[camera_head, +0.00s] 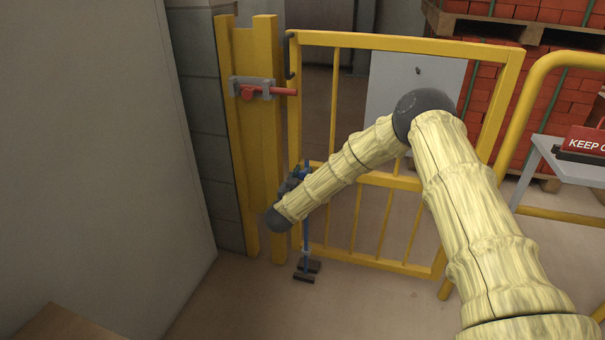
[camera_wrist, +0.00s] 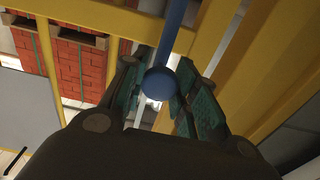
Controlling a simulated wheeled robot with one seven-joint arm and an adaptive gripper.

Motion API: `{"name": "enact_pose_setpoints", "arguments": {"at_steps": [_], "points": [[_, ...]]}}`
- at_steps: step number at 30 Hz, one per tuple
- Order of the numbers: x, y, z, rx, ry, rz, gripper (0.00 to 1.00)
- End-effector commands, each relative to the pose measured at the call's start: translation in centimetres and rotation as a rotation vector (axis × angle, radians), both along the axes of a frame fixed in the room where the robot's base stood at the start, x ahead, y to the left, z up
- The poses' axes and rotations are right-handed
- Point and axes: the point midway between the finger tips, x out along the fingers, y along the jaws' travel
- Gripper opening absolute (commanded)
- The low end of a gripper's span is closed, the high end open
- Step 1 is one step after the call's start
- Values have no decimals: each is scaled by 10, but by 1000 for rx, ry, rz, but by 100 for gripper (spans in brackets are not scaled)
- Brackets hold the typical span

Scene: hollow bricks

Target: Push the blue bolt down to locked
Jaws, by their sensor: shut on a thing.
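The blue bolt (camera_head: 306,232) is an upright rod at the left edge of the yellow gate (camera_head: 405,44). Its lower end comes down close to the dark floor plate (camera_head: 307,268); I cannot tell whether it is inside it. In the wrist view the bolt's round blue knob (camera_wrist: 160,84) sits between the green-padded fingers of my gripper (camera_wrist: 165,92), with the blue rod behind it. My gripper (camera_head: 290,184) is shut on the knob. In the head view my arm's end partly hides this grip.
A red bolt (camera_head: 268,91) lies across grey brackets on the yellow post (camera_head: 258,150), above my gripper. A grey wall (camera_head: 95,130) stands at the left. Pallets of red bricks (camera_head: 572,95) and a "KEEP O..." sign (camera_head: 588,140) are at the right. The floor before the gate is clear.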

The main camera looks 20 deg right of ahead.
Motion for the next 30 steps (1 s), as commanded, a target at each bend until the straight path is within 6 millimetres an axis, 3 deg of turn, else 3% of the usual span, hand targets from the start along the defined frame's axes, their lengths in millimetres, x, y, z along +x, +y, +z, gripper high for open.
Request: {"name": "enact_pose_setpoints", "arguments": {"at_steps": [3, 4, 8, 20, 30], "points": [[-2, 0, -5, 1, 7, 0, 0], [-2, 0, -5, 0, 7, 0, 31], [-1, 0, -5, 1, 7, 0, 53], [-4, 2, -3, 0, 4, 0, 53], [-46, 32, -2, 0, 5, 4, 53]]}}
